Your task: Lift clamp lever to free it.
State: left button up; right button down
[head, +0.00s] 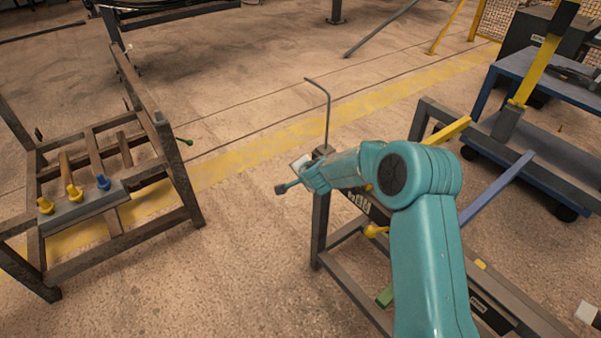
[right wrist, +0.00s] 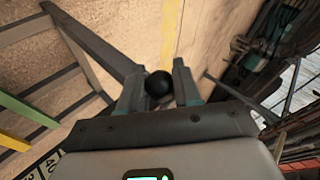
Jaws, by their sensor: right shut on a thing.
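The clamp lever's round dark knob (right wrist: 158,84) sits between the two fingers of my right gripper (right wrist: 160,88) in the right wrist view. The gripper is shut on it. In the head view my right gripper (head: 302,172) is at the near-left end of the right rack (head: 318,225), by its upper corner. A short dark green lever end (head: 283,188) sticks out to the left just below it. The rest of the lever is hidden behind my gripper and arm. My left gripper is not in view.
A second rack (head: 70,255) on the left holds yellow and blue handled bars, with a green-knobbed lever (head: 185,141) at its side. A thin bent rod (head: 327,105) rises behind my gripper. A blue cart (head: 540,75) stands at the back right. Floor between the racks is clear.

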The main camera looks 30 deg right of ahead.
jog(key=c, duration=0.8)
grip_release()
jog(key=shift+w+d+r, duration=0.1)
jog(key=shift+d+r, duration=0.3)
jog(key=shift+r, duration=0.1)
jog(key=shift+f, duration=0.1)
jog(key=shift+a+f, duration=0.1)
jog(key=shift+a, duration=0.05)
jog(key=p+v, duration=0.1)
jog(key=v, duration=1.5)
jog(key=shift+s, duration=0.3)
